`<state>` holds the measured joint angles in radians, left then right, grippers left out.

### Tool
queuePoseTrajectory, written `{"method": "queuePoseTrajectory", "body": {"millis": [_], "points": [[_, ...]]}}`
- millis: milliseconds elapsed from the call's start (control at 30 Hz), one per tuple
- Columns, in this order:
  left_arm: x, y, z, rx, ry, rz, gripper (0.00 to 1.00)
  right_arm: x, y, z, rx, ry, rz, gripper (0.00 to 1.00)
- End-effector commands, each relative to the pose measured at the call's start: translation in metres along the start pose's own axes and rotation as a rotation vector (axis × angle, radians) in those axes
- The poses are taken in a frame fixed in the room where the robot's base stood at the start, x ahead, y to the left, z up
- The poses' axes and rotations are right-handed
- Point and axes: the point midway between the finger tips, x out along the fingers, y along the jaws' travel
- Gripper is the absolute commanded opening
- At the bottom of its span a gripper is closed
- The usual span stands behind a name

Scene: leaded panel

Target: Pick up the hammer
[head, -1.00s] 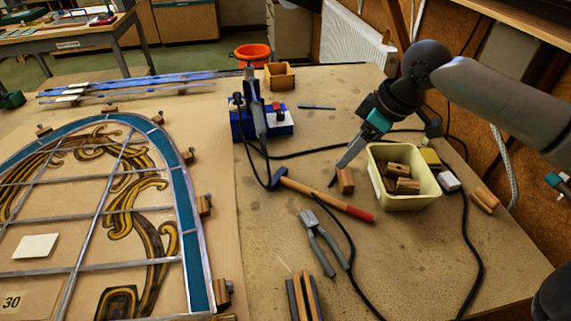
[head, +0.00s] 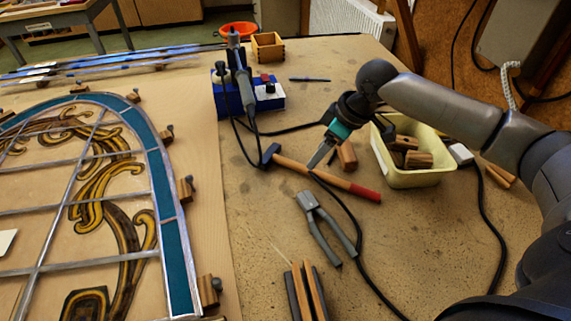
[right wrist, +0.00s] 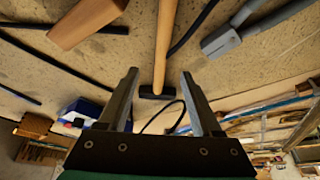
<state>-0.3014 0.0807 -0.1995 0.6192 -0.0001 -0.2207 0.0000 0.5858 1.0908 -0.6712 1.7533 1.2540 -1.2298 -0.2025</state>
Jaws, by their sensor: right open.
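The hammer lies on the workbench, its wooden handle (head: 320,178) ending in a red grip at right and its dark head (head: 270,155) at left. My right gripper (head: 322,160) is open and empty, pointing down just above the handle in the head view. In the right wrist view, the handle (right wrist: 165,45) runs in line with the gap between the open fingers (right wrist: 160,76), with the hammer head (right wrist: 157,92) showing between them. I cannot tell whether the fingers touch the handle. My left gripper is not in view.
A wooden block (head: 347,156) stands close to the right gripper, beside a cream bin (head: 407,178) of blocks. Pliers (head: 325,228) lie in front of the hammer. A black cable (head: 350,222) runs under the handle. A leaded panel (head: 160,185) lies at left, a blue soldering station (head: 250,97) behind.

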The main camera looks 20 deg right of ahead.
Motion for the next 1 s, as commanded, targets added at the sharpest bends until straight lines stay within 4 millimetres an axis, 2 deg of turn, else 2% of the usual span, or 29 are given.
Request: {"method": "queuePoseTrajectory", "body": {"millis": [167, 500, 767, 1000], "points": [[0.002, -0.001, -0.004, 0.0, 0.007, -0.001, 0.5, 0.011, -0.001, 0.0, 0.0, 0.001, -0.001, 0.66], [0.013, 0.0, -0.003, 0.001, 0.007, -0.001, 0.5, 0.056, -0.003, -0.001, 0.0, 0.001, -0.001, 0.66], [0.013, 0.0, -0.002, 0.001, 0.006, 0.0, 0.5, 0.059, -0.003, -0.001, -0.001, 0.001, 0.001, 0.66], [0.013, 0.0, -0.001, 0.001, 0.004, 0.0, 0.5, 0.059, -0.003, -0.001, -0.001, 0.0, 0.001, 0.41]]}}
